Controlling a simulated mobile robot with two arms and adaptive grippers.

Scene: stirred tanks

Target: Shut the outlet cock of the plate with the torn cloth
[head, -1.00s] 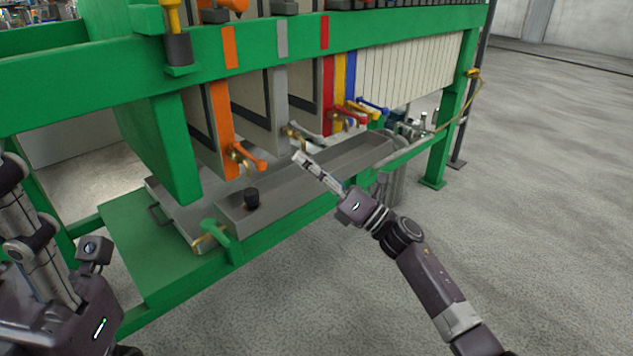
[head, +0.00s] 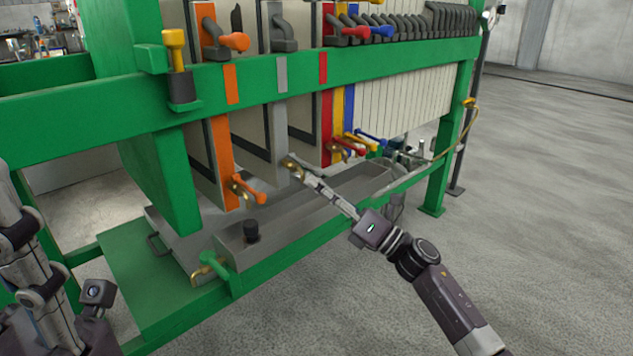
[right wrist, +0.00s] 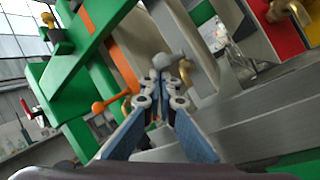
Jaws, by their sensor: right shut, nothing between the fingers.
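The grey-marked plate (head: 282,118) has a brass outlet cock (head: 291,164) low on its edge. Its lever is mostly hidden in the head view. In the right wrist view, the grey lever's rounded end (right wrist: 163,62) shows just beyond the fingertips. My right gripper (head: 306,176) is shut and empty, right by that lever; I cannot tell if it touches. Its fingers also show in the right wrist view (right wrist: 160,82). A dark ragged patch (head: 236,18) shows on a pale face between the orange and grey plates; it may be a tear. My left gripper (head: 10,195) is at the left edge, jaws unclear.
An orange cock lever (head: 248,190) sits left of the grey one. Red (head: 350,149), yellow and blue levers cluster to the right. A grey trough (head: 300,205) runs below, with a green-handled valve (head: 214,263) at its near end. Open floor lies to the right.

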